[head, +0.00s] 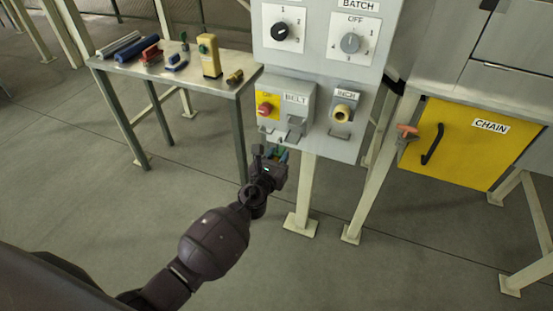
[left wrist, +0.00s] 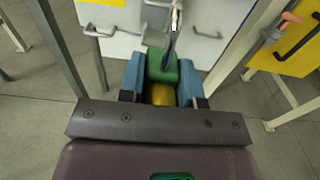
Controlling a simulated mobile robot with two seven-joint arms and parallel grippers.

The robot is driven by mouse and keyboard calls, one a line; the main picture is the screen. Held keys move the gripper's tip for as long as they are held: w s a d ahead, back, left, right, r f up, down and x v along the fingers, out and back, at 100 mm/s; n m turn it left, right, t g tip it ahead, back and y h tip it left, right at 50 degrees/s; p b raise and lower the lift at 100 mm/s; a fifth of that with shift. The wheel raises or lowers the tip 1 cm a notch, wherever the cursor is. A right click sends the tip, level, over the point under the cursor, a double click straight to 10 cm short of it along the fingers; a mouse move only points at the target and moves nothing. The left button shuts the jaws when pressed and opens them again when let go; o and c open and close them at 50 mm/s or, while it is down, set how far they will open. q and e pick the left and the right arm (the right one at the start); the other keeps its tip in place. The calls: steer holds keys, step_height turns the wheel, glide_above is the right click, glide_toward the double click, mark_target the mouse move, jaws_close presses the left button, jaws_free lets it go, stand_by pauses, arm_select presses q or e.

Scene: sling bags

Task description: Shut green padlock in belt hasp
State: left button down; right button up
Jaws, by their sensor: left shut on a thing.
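The green padlock (left wrist: 162,68) is held between the blue-lined fingers of my left gripper (left wrist: 162,82), which is shut on it. A gold round part (left wrist: 161,95) shows at the padlock's near end. Its dark shackle (left wrist: 171,42) points away from the gripper and meets a pale metal piece. I cannot tell whether it passes through or is closed. In the head view my left gripper (head: 278,158) is just below the grey BELT box (head: 297,98), whose metal hasp (head: 296,127) is on its lower front. The gripper mostly hides the padlock there. My right gripper is not in view.
An INCH box (head: 346,101) with a yellow knob is right of the BELT box. A yellow CHAIN door (head: 470,150) with a black handle is farther right, with an orange-handled part (head: 408,131) beside it. A metal table (head: 190,73) at left holds several small items.

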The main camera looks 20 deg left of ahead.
mark_target(283, 148)
arm_select(q)
steer(key=shift+w+f+b, duration=0.15)
steer(key=shift+w+b, duration=0.05)
steer(key=shift+w, duration=0.65)
steer(key=shift+w+f+b, duration=0.1)
steer(key=shift+w+b, duration=0.1)
steer(key=shift+w, duration=1.05)
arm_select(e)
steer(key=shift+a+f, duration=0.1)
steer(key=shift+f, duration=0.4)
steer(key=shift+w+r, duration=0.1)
arm_select(q)
steer(key=shift+w+b, duration=0.35)
steer(key=shift+w, duration=0.8)
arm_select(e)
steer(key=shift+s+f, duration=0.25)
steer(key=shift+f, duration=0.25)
arm_select(q)
steer(key=shift+w+d+b, duration=0.1)
steer(key=shift+w+b, duration=0.2)
steer(key=shift+w, duration=0.7)
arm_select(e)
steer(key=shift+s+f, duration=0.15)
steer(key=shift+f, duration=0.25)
arm_select(q)
steer(key=shift+w, duration=0.8)
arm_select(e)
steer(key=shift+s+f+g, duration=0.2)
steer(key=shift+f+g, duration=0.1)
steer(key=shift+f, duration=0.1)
